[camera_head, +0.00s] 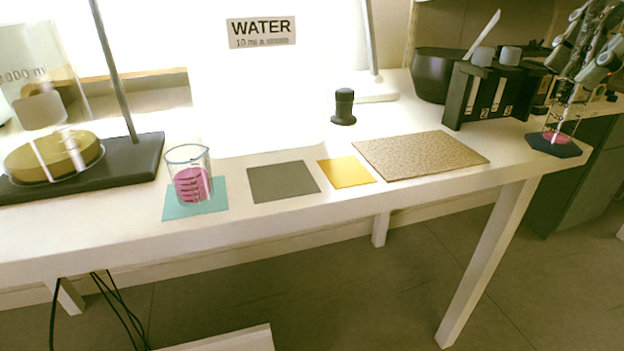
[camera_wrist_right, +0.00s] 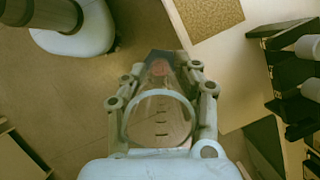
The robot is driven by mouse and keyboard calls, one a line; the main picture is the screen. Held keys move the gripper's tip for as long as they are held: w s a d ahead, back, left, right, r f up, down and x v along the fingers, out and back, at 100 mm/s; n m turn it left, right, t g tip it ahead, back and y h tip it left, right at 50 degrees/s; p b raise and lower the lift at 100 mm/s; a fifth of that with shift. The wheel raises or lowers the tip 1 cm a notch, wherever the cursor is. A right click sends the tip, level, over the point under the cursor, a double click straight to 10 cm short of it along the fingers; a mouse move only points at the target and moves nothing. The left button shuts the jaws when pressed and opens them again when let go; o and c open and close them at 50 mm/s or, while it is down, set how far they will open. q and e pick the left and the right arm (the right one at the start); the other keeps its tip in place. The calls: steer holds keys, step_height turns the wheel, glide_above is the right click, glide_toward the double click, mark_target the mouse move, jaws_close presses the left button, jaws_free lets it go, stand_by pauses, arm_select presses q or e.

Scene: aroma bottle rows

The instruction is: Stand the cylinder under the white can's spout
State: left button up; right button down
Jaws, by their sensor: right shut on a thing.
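The clear graduated cylinder (camera_head: 559,120) has a dark hexagonal base (camera_head: 553,146) and a little pink liquid at the bottom. It is at the right edge of the head view, roughly upright. My right gripper (camera_head: 578,65) is shut around its upper part. In the right wrist view my right gripper (camera_wrist_right: 162,100) has fingers on both sides of the cylinder (camera_wrist_right: 160,133), whose base shows against the floor. The white can (camera_head: 255,100), labelled WATER, is washed out against the bright background at the back centre; its spout cannot be made out clearly. My left gripper is out of view.
A beaker of pink liquid (camera_head: 190,178) stands on a teal mat (camera_head: 215,203). Grey (camera_head: 283,181), yellow (camera_head: 346,172) and cork (camera_head: 422,155) mats lie bare. A small black object (camera_head: 343,107) stands behind them. A black rack (camera_head: 490,95) and dark pot (camera_head: 435,75) stand at the right.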

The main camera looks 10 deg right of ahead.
mark_target(562, 101)
steer(key=shift+a+f+b, duration=0.1)
steer(key=shift+f+b, duration=0.25)
steer(key=shift+f, duration=0.45)
steer(key=shift+a+f, duration=0.25)
steer(key=shift+a, duration=0.05)
steer(key=shift+d+f+b, duration=0.1)
steer(key=shift+f+b, duration=0.25)
steer(key=shift+a+f+n+b, duration=0.3)
steer(key=shift+f+b, duration=0.2)
steer(key=shift+f, duration=0.55)
steer(key=shift+a, duration=0.1)
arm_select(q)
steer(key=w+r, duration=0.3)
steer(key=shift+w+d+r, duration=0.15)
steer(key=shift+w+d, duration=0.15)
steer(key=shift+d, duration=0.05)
